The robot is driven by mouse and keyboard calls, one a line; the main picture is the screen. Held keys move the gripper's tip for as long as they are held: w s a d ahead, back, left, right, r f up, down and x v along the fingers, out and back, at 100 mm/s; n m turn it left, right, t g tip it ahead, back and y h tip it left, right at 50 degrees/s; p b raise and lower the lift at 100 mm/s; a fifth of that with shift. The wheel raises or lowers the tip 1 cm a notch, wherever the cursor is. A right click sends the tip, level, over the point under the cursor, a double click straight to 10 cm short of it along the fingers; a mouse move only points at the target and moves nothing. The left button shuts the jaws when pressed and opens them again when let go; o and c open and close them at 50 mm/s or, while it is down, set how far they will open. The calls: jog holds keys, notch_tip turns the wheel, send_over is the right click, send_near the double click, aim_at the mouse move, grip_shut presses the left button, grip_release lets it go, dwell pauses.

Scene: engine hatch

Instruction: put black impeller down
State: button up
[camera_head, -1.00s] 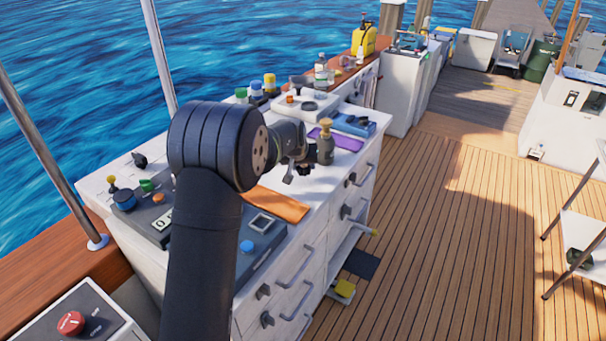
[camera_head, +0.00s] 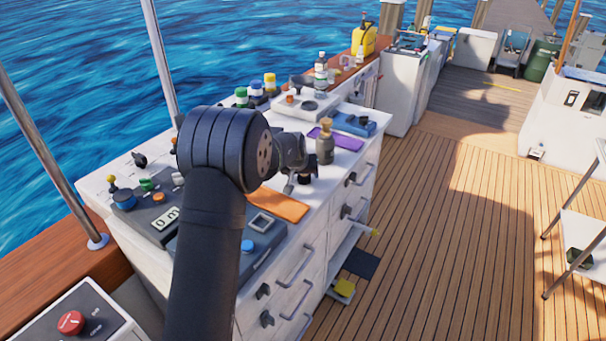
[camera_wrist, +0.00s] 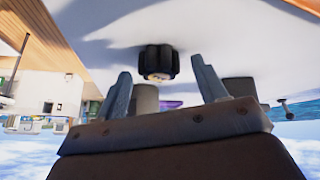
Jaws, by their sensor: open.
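The black impeller (camera_wrist: 157,62) is a dark ribbed piece with a light centre. In the wrist view it sits on the white countertop, just beyond the fingertips and apart from them. In the head view it shows as a small dark shape (camera_head: 305,177) on the white bench top (camera_head: 330,178). My gripper (camera_wrist: 162,78) is open, with one finger to each side of the impeller's line and nothing between them. In the head view my gripper (camera_head: 289,186) is beside the impeller, partly hidden by my arm.
A grey bottle with a tan top (camera_head: 325,147) stands close behind the impeller. An orange mat (camera_head: 277,204) lies in front, a purple mat (camera_head: 338,139) and blue tray (camera_head: 354,123) behind. The bench's drawer-side edge is near on the right.

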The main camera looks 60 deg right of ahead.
jog(key=v, duration=1.2)
jog(key=shift+r, duration=0.15)
jog(key=x, duration=1.2)
jog(key=shift+r, duration=1.1)
